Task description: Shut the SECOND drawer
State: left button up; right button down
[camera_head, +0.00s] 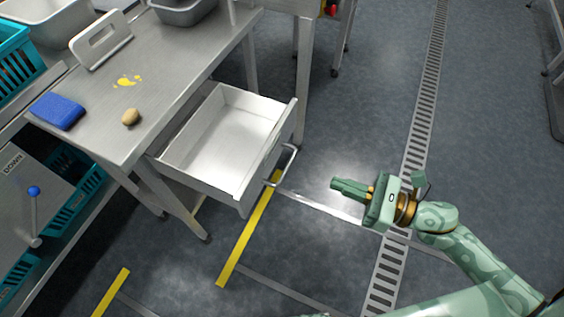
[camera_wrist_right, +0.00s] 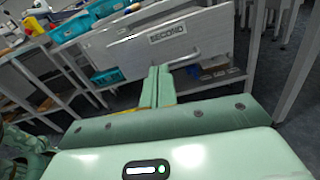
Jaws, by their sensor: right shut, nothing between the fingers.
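The SECOND drawer (camera_head: 227,139) hangs pulled out from under the steel table (camera_head: 168,68) in the head view, and its inside looks empty. Its bar handle (camera_head: 284,168) is on the front face. In the right wrist view the drawer front (camera_wrist_right: 200,38) carries the label SECOND (camera_wrist_right: 167,33), with the handle (camera_wrist_right: 182,60) below it. My right gripper (camera_head: 334,185) is shut and empty, to the right of the drawer front and apart from it in the head view. Its closed fingers (camera_wrist_right: 159,86) point toward the drawer front in the wrist view. My left gripper is not in view.
On the table are a blue sponge (camera_head: 57,111), a tan lump (camera_head: 131,117), a yellow spill (camera_head: 127,81) and a white board with a handle slot (camera_head: 101,40). A table leg (camera_head: 303,85) stands beyond the drawer. The floor around my right gripper is clear.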

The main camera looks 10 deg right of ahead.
jog(key=n, duration=0.1)
jog(key=b, duration=0.1)
send_near(268, 157)
jog(key=x, duration=0.5)
jog(key=shift+w+f, duration=0.15)
jog(key=shift+f, duration=0.05)
jog(key=shift+w+a, duration=0.25)
jog(key=shift+a, duration=0.1)
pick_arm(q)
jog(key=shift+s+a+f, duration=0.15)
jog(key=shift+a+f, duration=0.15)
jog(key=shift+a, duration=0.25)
pick_arm(e)
jog(key=shift+w+a, duration=0.25)
jog(key=shift+a, duration=0.1)
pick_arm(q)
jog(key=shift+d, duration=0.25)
